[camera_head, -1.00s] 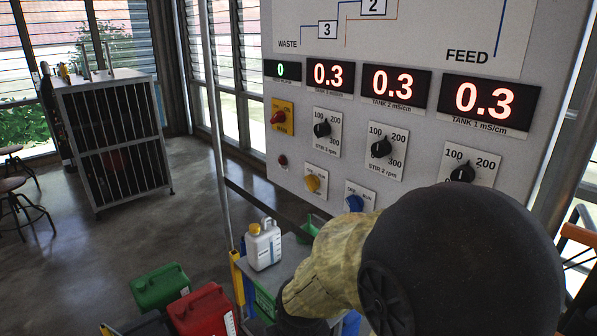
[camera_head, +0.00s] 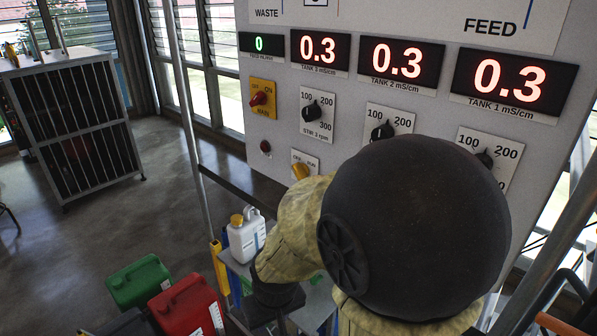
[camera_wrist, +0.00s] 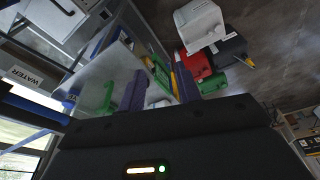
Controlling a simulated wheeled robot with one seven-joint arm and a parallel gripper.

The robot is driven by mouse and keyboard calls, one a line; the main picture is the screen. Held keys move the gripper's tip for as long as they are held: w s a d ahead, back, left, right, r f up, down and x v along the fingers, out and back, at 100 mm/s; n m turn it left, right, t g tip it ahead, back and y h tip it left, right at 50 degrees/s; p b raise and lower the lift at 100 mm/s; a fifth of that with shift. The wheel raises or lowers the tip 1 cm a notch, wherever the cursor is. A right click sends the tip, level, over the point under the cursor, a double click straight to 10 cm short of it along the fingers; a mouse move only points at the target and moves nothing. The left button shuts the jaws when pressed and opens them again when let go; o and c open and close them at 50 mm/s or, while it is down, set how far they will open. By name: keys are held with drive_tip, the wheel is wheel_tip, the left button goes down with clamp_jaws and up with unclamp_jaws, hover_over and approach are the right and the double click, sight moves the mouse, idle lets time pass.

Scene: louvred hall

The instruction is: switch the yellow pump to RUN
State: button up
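The yellow pump knob (camera_head: 300,171) sits on a small white plate low on the grey control panel in the head view. Its plate label is partly covered by my arm, and the blue knob beside it is hidden. My gripper shows in the wrist view (camera_wrist: 161,88), with two dark purple fingers apart and nothing between them. It points towards the low cart and the floor containers, away from the yellow knob. In the head view my arm hides the gripper's fingertips.
A red main switch (camera_head: 259,99) and black stirrer knobs (camera_head: 313,111) are above on the panel. A white jug (camera_head: 246,235) stands on the cart below. Green (camera_head: 139,283) and red (camera_head: 187,305) canisters stand at lower left. A rack (camera_head: 75,125) stands farther left; open floor lies between.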

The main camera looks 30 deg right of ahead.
drive_tip(key=w+d+r+n+g+h+p, duration=0.3)
drive_tip(key=d+r+n+g+h+p, duration=0.45)
drive_tip(key=n+p, duration=0.8)
drive_tip(key=w+a+r+n+t+h+p, duration=0.2)
drive_tip(key=w+r+n+t+h+p, duration=0.7)
drive_tip(key=n, duration=0.6)
drive_tip(key=w+r+t, duration=0.2)
drive_tip(key=w+r, duration=0.1)
drive_tip(key=shift+w, duration=0.2)
drive_tip(key=shift+h, duration=0.25)
